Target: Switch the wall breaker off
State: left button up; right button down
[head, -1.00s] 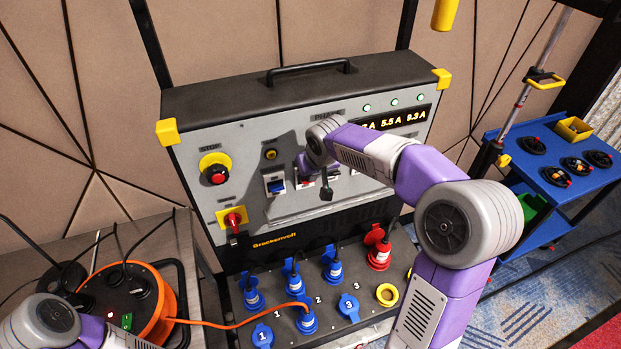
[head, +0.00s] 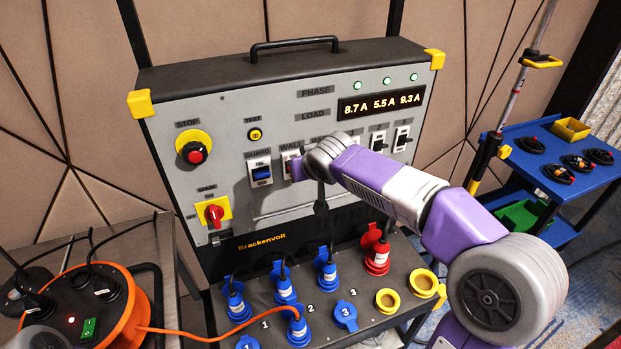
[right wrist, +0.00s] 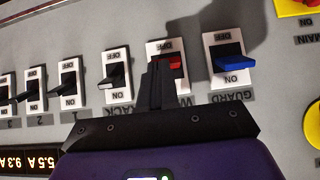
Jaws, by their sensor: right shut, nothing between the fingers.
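The wall breaker (head: 288,167) is a white-plated switch with a red lever, right of the blue guard breaker (head: 261,173) on the grey panel. In the right wrist view, upside down, the wall breaker's red lever (right wrist: 175,63) shows beside my right gripper (right wrist: 157,82). The black fingers are shut and empty, and they cover part of its plate. Whether they touch the lever, and which way it is set, I cannot tell. In the head view my right gripper (head: 298,168) is at the wall breaker, its fingertips mostly hidden. My left gripper is out of view.
The rack breaker (right wrist: 115,77) and several numbered black breakers stand close beside it. The red main switch (head: 214,213) and stop button (head: 194,152) are at the panel's left. Blue plugs (head: 284,285) and an orange cable reel (head: 110,305) are below. A blue cart (head: 560,185) is at the right.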

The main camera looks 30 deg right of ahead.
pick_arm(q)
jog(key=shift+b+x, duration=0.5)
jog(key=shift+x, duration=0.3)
pick_arm(e)
jog(key=shift+f, duration=0.3)
pick_arm(q)
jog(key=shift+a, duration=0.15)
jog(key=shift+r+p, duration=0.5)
jog(key=shift+p, duration=0.05)
pick_arm(e)
jog(key=shift+s+r, duration=0.1)
jog(key=shift+r, duration=0.65)
